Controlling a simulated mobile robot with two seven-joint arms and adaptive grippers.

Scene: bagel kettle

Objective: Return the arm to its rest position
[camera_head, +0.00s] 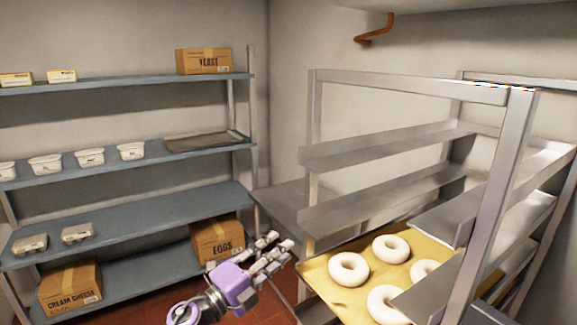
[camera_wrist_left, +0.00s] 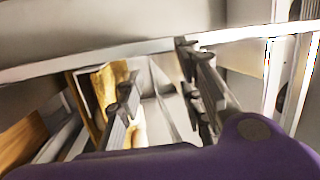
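My left gripper (camera_head: 272,252) comes in at the lower middle of the head view, with its purple body and grey fingers. Its fingers are spread apart with nothing between them, just left of the tray's near corner. The wrist view shows the same open fingers (camera_wrist_left: 160,95). A tray lined with yellow paper (camera_head: 318,269) rests in the metal rack and holds several pale raw bagels (camera_head: 348,269). The rack's shelf partly hides the tray's right side. My right gripper is in neither view.
The metal rack (camera_head: 497,185) with its uprights and ledges fills the right side. Blue shelves (camera_head: 140,221) on the left hold white tubs (camera_head: 90,157), a yeast box (camera_head: 204,61), an eggs box (camera_head: 216,240) and a cream cheese box (camera_head: 70,287). Red floor shows between shelves and rack.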

